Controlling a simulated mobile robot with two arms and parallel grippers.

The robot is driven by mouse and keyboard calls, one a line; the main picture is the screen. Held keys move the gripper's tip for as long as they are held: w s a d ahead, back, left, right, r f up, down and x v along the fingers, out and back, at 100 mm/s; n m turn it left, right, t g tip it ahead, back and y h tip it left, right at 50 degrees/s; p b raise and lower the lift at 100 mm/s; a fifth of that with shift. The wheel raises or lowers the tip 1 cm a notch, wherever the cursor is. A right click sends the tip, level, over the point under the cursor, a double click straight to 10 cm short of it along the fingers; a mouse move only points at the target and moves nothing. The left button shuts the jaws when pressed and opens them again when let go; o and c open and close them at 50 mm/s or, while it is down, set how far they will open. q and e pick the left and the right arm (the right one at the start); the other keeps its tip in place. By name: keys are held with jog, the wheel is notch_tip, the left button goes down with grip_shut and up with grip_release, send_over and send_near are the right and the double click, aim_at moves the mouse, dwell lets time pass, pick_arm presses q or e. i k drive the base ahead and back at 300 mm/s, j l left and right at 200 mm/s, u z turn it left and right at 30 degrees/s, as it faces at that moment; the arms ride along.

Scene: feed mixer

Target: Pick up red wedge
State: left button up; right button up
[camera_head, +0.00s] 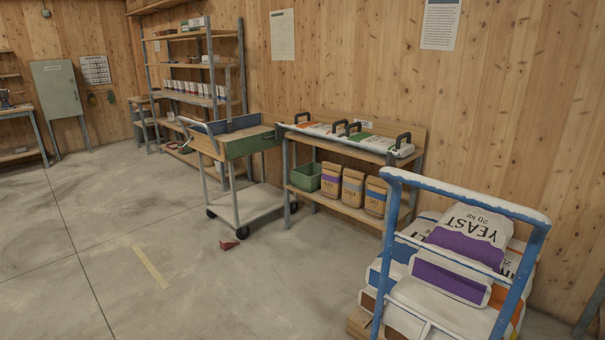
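The red wedge (229,244) is a small dark red block lying on the concrete floor in the head view. It sits just in front of a caster wheel of the grey and wooden trolley, close to the wheel; I cannot tell whether they touch. Neither my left gripper nor my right gripper shows in this view.
The trolley (251,202) stands behind the wedge. To its right are a shelf table (350,213) with paper bags and a blue-framed cart (383,231) loaded with yeast sacks. A yellow floor strip (150,266) lies left of the wedge. The floor in front is clear.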

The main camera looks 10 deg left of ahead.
aim_at(226, 245)
jog(key=i+j, duration=0.2)
jog(key=j, duration=0.15)
jog(key=i+j+z, duration=0.1)
jog(key=j, duration=0.3)
jog(key=i+j, duration=0.4)
jog(key=j, duration=0.35)
jog(key=i+j+z, duration=0.1)
jog(key=j, duration=0.3)
jog(key=i+j, duration=0.25)
jog(key=j, duration=0.15)
jog(key=i+j, duration=0.15)
jog(key=j, duration=0.25)
jog(key=i+j, duration=0.3)
jog(key=i+j+z, duration=0.1)
jog(key=i+j, duration=0.2)
jog(key=j, duration=0.15)
jog(key=i+j+z, duration=0.1)
jog(key=i+j, duration=0.5)
jog(key=j, duration=0.2)
jog(key=i+j+z, duration=0.1)
jog(key=i+j, duration=0.15)
jog(key=j, duration=0.15)
jog(key=i+j, duration=0.25)
jog(key=j, duration=0.2)
jog(key=i+l+z, duration=0.05)
